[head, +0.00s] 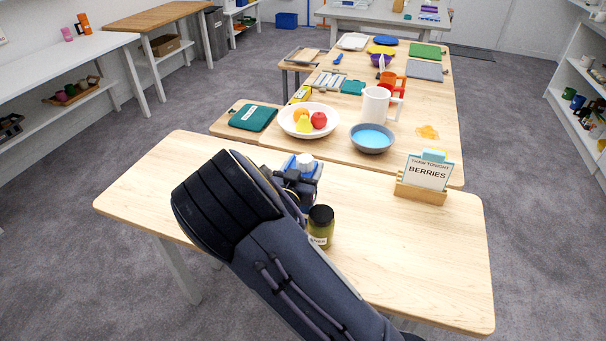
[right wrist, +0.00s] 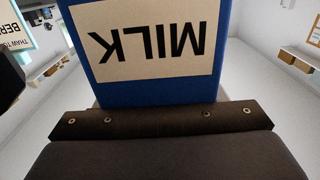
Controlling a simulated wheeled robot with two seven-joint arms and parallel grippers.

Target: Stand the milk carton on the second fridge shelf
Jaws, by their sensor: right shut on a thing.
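The milk carton (head: 306,163) is blue with a white cap, on the near table in the head view, partly hidden by my right arm. My right gripper (head: 294,186) is shut on it. In the right wrist view the blue carton (right wrist: 160,88) fills the upper middle, its white MILK label upside down, against the dark gripper edge. Whether the carton's base touches the table is hidden. My left gripper is not in view. No fridge or shelf of it shows in these frames.
A dark-lidded jar (head: 320,228) stands close beside the carton and my arm. A card holder (head: 422,192) reading BERRIES stands at the table's right. A fruit bowl (head: 287,125), grey bowl (head: 372,148) and white pitcher (head: 375,104) stand behind. The near table's left part is clear.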

